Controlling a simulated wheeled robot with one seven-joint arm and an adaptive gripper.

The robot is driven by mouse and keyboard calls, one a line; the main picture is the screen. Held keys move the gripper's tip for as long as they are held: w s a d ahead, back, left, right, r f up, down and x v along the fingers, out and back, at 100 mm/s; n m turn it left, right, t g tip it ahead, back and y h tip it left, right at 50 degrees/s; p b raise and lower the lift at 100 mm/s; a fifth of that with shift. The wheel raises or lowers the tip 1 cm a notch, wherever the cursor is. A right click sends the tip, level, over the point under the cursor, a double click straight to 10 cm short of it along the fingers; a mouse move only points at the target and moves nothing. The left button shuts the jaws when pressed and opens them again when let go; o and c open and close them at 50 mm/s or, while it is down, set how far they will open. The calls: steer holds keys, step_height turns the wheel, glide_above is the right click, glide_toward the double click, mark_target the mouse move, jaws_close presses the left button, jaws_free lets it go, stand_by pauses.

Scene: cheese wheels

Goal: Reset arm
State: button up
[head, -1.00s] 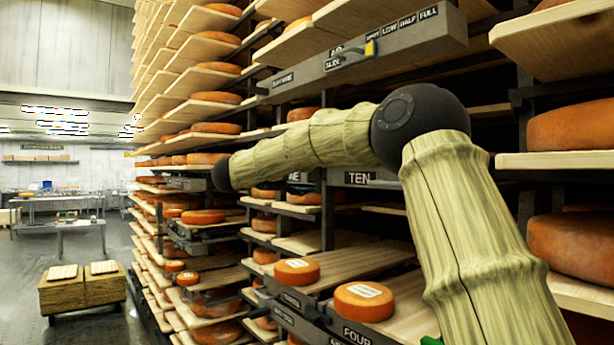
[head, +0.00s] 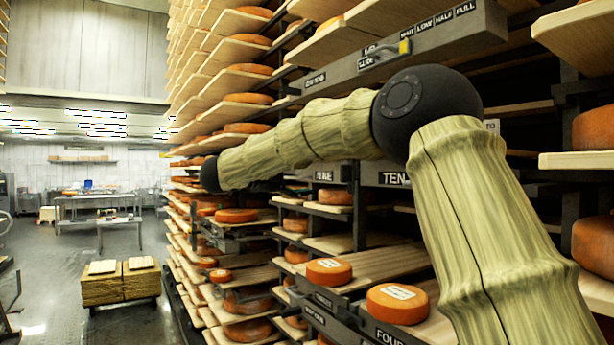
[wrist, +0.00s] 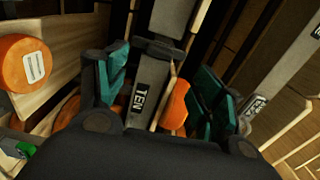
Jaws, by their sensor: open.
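My arm, clad in greenish wood-like segments with dark round joints, reaches from the lower right to the left across the shelves in the head view. My gripper shows in the wrist view (wrist: 160,90), its two teal-padded fingers spread apart with nothing held between them. Beyond the fingers are a shelf label reading TEN and part of an orange cheese wheel (wrist: 175,105). In the head view the fingers cannot be made out; the arm's far end is at the dark joint on the left.
Tall racks of wooden shelves with orange cheese wheels stand close on the right. Two labelled wheels, one left (head: 329,271) and one right (head: 397,304), lie on lower boards. A low wooden cart (head: 121,282) stands on the open floor at left, with metal tables (head: 100,200) behind.

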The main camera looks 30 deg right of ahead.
steer(key=shift+f, duration=0.1)
